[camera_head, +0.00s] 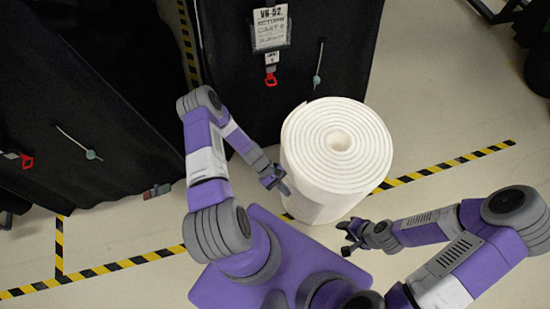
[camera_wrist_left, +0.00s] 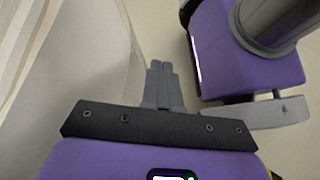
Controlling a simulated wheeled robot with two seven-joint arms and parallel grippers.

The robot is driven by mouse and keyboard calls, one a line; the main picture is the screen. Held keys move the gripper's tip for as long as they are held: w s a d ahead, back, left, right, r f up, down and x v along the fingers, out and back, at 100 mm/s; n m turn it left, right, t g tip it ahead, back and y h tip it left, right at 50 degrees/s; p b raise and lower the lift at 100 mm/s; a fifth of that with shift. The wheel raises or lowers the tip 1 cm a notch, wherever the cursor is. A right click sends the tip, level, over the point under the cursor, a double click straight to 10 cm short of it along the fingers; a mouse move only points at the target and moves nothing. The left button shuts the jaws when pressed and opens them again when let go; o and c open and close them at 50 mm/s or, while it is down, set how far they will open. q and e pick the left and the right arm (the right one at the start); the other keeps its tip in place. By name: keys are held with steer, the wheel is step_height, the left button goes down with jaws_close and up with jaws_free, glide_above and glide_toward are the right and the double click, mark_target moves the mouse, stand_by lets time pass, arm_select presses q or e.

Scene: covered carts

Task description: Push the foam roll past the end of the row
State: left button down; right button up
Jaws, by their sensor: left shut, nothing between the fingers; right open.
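The foam roll (camera_head: 350,150) is a thick white cylinder standing upright on the floor, its spiral end facing up. It stands in front of the black covered cart with the label. My left gripper (camera_head: 283,187) is shut and empty at the roll's left side; I cannot tell whether it touches. In the left wrist view the shut fingers (camera_wrist_left: 162,80) show beside the pale side of the roll (camera_wrist_left: 75,90). My right gripper (camera_head: 347,238) is open and empty, just below the roll's lower right side.
The labelled black cart (camera_head: 285,60) stands behind the roll, and another black cart (camera_head: 80,110) stands at the left. Yellow-black floor tape (camera_head: 440,167) runs past the roll to the right. Bare floor (camera_head: 450,100) lies open at the right. Dark equipment (camera_head: 538,60) is at the far right.

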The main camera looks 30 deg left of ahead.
arm_select(q)
steer(key=w+a+f+n+t+h+b, duration=0.1)
steer(key=a+f+n+t+h+b, duration=0.2)
steer(key=a+n+t, duration=1.45)
steer(key=w+d+m+g, duration=0.3)
steer(key=w+d+m, duration=0.2)
steer(key=w, duration=0.4)
steer(key=shift+w+d+r+g, duration=0.15)
steer(key=shift+w+d+g, duration=0.25)
steer(key=shift+d, duration=0.35)
